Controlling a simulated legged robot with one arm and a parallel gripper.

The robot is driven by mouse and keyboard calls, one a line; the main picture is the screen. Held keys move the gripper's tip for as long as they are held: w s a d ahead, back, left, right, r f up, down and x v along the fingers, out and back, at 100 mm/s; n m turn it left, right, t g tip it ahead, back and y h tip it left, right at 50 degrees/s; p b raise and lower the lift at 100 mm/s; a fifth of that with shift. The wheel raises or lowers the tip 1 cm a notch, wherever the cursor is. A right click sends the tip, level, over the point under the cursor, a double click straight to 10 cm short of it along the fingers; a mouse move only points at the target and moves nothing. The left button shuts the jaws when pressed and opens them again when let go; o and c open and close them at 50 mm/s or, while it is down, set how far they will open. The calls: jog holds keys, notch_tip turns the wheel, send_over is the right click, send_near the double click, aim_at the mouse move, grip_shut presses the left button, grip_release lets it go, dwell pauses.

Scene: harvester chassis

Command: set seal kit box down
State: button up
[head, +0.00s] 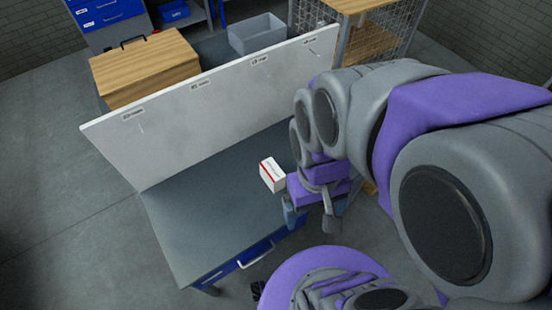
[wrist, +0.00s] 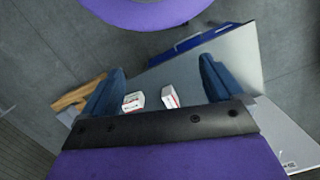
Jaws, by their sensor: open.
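A white box with a red stripe (head: 272,175) rests on the grey workbench top (head: 215,195), near its right end in the head view. My gripper (head: 310,217) is beside it on the right, over the bench's end. In the wrist view my gripper (wrist: 160,84) has its two blue fingers wide apart. Two small white boxes with red marks show between them, a left one (wrist: 133,101) and a right one (wrist: 169,97). Neither is visibly clamped. Which of them is the seal kit box, I cannot tell. Only one box shows in the head view; my arm may hide the other.
A white upright panel with labels (head: 215,95) stands along the bench's back edge. Behind it are a wooden-topped case (head: 145,68) and a grey bin (head: 257,35). A wire cage cart (head: 375,38) stands at the back right. The bench's left part is clear.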

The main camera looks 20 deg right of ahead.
jog(key=w+f, duration=0.3)
jog(key=w, duration=0.8)
jog(key=n+t+p, duration=0.2)
jog(key=n+p, duration=0.1)
send_over(273, 170)
notch_tip(273, 170, down, 27)
notch_tip(273, 170, down, 12)
jog(key=shift+b, duration=1.2)
jog(key=shift+w+a+f+b, duration=0.15)
jog(key=shift+f+b, duration=0.2)
jog(key=shift+f, duration=1.1)
jog(key=shift+w+f+b, duration=0.1)
jog(key=shift+f+b, duration=0.25)
jog(key=shift+f, duration=1.05)
jog(key=shift+c, duration=0.3)
